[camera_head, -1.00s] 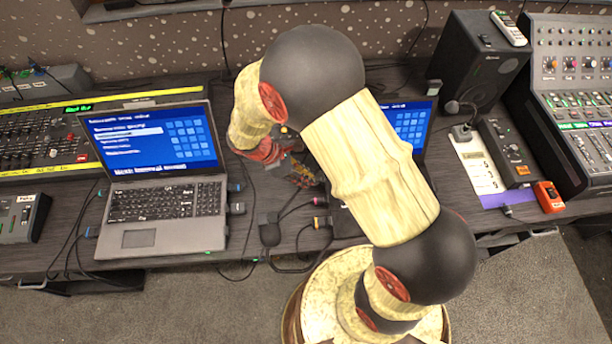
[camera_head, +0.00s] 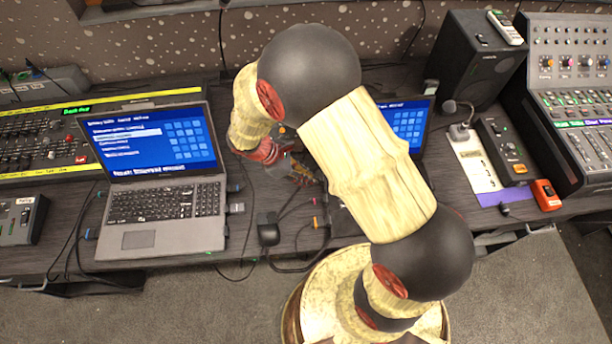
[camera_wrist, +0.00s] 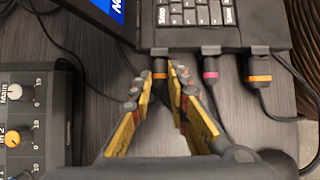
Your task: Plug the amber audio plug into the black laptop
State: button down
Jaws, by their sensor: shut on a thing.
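The black laptop (camera_head: 408,122) stands mostly hidden behind my arm in the head view. In the wrist view its dark side edge (camera_wrist: 190,37) and part of its keyboard show at the top. The amber audio plug (camera_wrist: 159,72), dark with an amber ring, lies between my fingertips with its front end at the laptop's edge. I cannot tell how deep it sits in a port. My gripper (camera_wrist: 158,76) is shut on this plug. In the head view my gripper (camera_head: 303,172) is partly covered by my arm.
A magenta-ringed plug (camera_wrist: 210,72) and an orange-ringed plug (camera_wrist: 258,80) sit along the same laptop edge, to the right. A knobbed box (camera_wrist: 32,115) stands at left in the wrist view. A grey laptop (camera_head: 165,235) stands left; a speaker (camera_head: 478,65) stands back right.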

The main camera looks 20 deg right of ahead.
jog(key=shift+s+d, duration=0.1)
jog(key=c, duration=1.7)
grip_release()
jog(key=shift+o, duration=0.3)
jog(key=shift+r, duration=0.1)
jog(key=v, duration=1.2)
